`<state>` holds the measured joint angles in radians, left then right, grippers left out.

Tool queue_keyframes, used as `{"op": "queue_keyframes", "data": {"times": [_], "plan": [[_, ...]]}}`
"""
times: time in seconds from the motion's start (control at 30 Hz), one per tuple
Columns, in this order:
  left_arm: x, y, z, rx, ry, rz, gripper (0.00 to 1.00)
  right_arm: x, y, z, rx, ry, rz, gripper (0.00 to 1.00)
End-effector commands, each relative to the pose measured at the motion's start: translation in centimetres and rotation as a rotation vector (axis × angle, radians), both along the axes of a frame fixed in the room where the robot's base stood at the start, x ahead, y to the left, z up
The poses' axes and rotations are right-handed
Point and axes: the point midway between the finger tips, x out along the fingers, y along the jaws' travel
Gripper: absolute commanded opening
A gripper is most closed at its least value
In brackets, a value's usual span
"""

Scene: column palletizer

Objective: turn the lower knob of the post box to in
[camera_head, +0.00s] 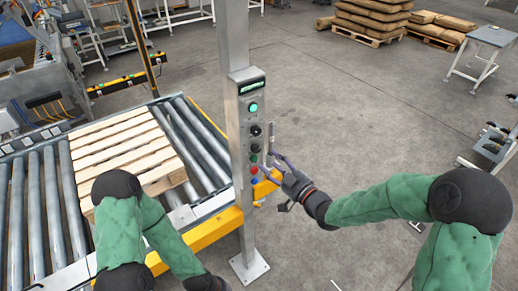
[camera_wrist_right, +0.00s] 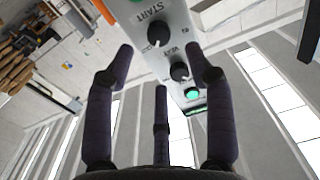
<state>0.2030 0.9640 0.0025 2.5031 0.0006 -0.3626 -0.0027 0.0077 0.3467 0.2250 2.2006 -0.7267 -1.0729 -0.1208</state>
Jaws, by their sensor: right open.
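The post box (camera_head: 246,122) is a grey panel on the upright post. It carries an upper black knob (camera_head: 255,130) and a lower black knob (camera_head: 255,147). In the right wrist view the lower knob (camera_wrist_right: 158,33) sits beside the START label, and the upper knob (camera_wrist_right: 180,72) is nearer the green light. My right gripper (camera_head: 272,149) is open and empty, just right of the panel. In the wrist view its fingers (camera_wrist_right: 160,52) spread around the lower knob's direction; contact is not visible. The knob's setting is too small to read. My left gripper is outside the frame.
The panel also has a display (camera_head: 251,87), a lit green button (camera_head: 253,107) and a red button (camera_head: 254,170). A wooden pallet (camera_head: 125,148) lies on the roller conveyor (camera_head: 48,205) to the left.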

Motion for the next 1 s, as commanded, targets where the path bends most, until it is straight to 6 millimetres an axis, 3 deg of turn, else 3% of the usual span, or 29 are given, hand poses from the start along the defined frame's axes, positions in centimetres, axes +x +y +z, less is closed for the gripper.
{"op": "queue_keyframes", "data": {"times": [0.4,0.6,0.93,1.0], "plan": [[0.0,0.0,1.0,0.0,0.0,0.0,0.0,5.0,3.9,0.0,0.0,0.002,0.001,0.54],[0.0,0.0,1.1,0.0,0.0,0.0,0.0,6.1,4.7,0.0,-0.001,0.001,-0.001,0.54],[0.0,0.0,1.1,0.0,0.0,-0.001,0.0,6.2,4.8,0.0,0.0,0.002,-0.001,0.54],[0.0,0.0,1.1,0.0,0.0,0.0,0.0,6.2,4.8,0.0,0.0,0.002,-0.001,0.34]]}}
